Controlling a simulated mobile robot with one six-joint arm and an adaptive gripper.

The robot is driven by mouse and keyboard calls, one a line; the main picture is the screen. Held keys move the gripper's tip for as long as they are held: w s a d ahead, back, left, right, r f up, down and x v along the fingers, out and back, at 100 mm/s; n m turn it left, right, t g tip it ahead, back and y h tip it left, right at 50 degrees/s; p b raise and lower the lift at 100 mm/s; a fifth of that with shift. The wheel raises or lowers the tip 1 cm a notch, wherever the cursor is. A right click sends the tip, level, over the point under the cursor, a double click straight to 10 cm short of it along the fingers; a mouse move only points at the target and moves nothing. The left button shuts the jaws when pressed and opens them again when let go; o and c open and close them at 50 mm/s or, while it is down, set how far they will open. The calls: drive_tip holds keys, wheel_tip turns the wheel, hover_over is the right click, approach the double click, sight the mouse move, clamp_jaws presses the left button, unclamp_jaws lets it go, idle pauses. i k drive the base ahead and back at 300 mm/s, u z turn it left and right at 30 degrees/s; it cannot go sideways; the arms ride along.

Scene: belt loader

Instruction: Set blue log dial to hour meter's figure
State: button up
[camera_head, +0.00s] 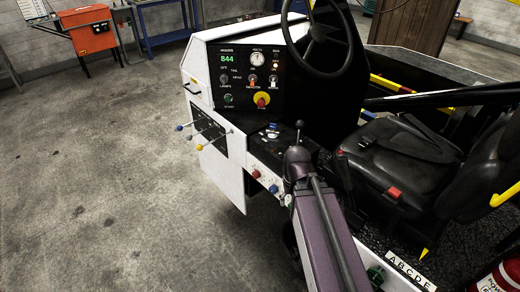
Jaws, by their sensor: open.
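The hour meter (227,58) on the black dash panel shows 844 in green digits. Two blue things are in view that could be the log dial. One is a small blue-topped piece (273,125) with pale markings on the black side console. The other is a blue knob (273,189) low on the white side panel, right of a red knob (256,174). Any figure on either is too small to read. My purple-grey arm rises from the bottom, close to the right of the blue knob. My gripper cannot be made out in this view.
A black lever (299,128) stands on the console beyond my arm. The steering wheel (318,38) and black seat (402,160) are to the right. Blue-, white- and yellow-tipped levers (199,147) stick out on the left side. The concrete floor (95,180) at left is clear.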

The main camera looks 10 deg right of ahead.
sight(273, 190)
drive_tip(key=z, duration=0.4)
drive_tip(key=k, duration=1.35)
drive_tip(key=u, duration=0.25)
drive_tip(key=i, duration=1)
drive_tip(key=u, duration=0.05)
